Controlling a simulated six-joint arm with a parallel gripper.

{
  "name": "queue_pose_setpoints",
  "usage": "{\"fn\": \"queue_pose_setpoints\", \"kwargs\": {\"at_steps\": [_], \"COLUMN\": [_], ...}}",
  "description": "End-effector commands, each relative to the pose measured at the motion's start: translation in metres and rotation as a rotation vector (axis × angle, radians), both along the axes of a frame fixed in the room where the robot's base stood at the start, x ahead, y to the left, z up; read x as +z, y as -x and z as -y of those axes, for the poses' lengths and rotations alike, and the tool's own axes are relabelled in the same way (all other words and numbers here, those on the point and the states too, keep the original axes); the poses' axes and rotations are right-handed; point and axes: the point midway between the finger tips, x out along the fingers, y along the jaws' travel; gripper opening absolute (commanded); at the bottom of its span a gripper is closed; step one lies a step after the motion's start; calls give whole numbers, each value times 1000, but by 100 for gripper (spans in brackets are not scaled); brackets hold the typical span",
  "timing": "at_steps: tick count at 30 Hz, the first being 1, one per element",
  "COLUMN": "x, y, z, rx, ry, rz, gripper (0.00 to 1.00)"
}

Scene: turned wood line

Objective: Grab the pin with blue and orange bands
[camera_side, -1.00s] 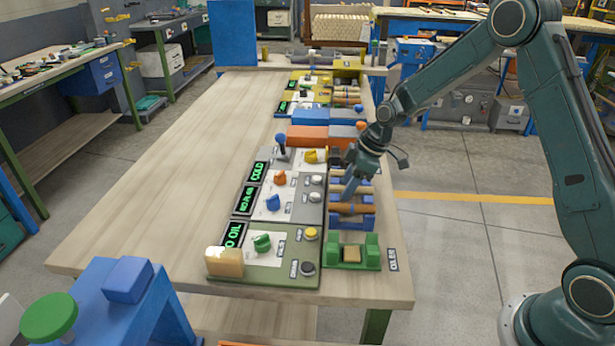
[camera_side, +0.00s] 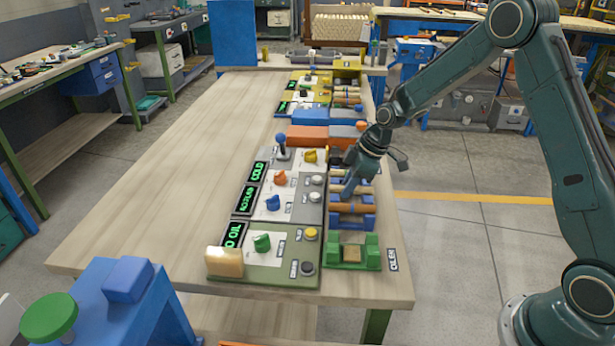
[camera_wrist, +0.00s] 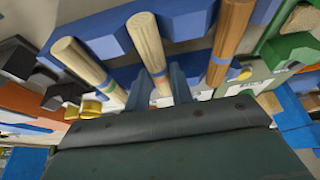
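Three wooden pins lie side by side on a blue rack (camera_wrist: 185,18). In the wrist view, the middle pale pin (camera_wrist: 146,42) has a blue band; I cannot make out an orange band on it. The left pale pin (camera_wrist: 78,58) and the darker brown right pin (camera_wrist: 232,30) also show blue bands. My gripper (camera_wrist: 160,84) is open, with its two blue-grey fingers on either side of the middle pin's lower part. In the side view, my gripper (camera_side: 347,192) is low over the rack, just behind the brown pin (camera_side: 351,208), and hides part of the pins.
A green holder (camera_side: 371,252) stands in front of the rack. Control panels with knobs (camera_side: 273,203) are close on the left. Orange and blue blocks (camera_side: 307,137) lie behind. The left part of the wooden table (camera_side: 165,180) is clear.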

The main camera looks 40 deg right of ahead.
Motion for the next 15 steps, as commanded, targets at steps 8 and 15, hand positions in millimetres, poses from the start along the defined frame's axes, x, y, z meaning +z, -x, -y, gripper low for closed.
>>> {"fn": "queue_pose_setpoints", "kwargs": {"at_steps": [8,15], "x": [0,3], "y": [0,0], "z": [0,0], "rx": [0,1], "ry": [0,0], "rz": [0,2], "gripper": [0,0]}}
